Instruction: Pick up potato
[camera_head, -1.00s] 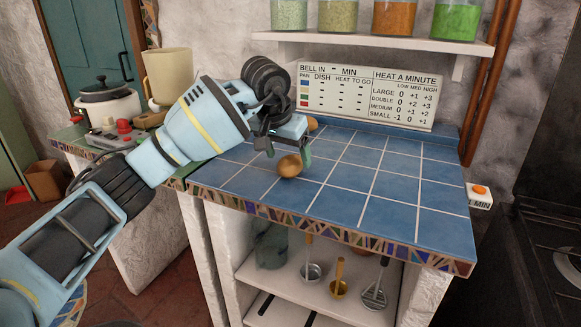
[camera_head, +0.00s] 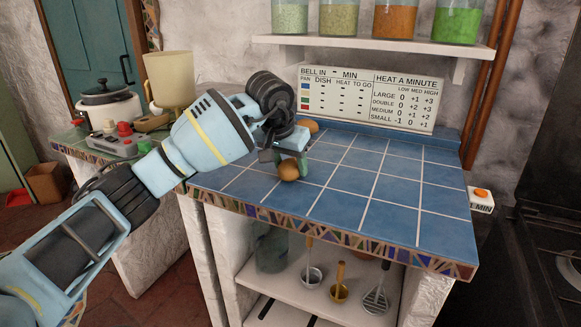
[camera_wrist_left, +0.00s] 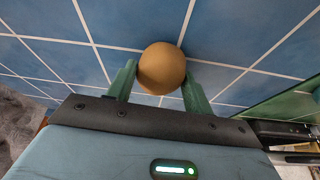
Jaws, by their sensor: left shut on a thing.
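A round brown potato (camera_head: 289,170) is at the left part of the blue tiled counter (camera_head: 385,190). My left gripper (camera_head: 290,166) reaches down over it and is shut on it. In the left wrist view the potato (camera_wrist_left: 161,69) sits between the two green fingertips, one on each side. I cannot tell whether its underside touches the tiles. A second brown, potato-like thing (camera_head: 312,126) lies farther back by the wall, partly hidden behind my arm. My right gripper is not in view.
A sign board (camera_head: 366,98) stands at the back of the counter, under a shelf (camera_head: 370,44) with jars. The counter's right side is clear. A pot (camera_head: 108,105) and a cream container (camera_head: 170,80) stand on the left. Utensils hang below the counter's front edge.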

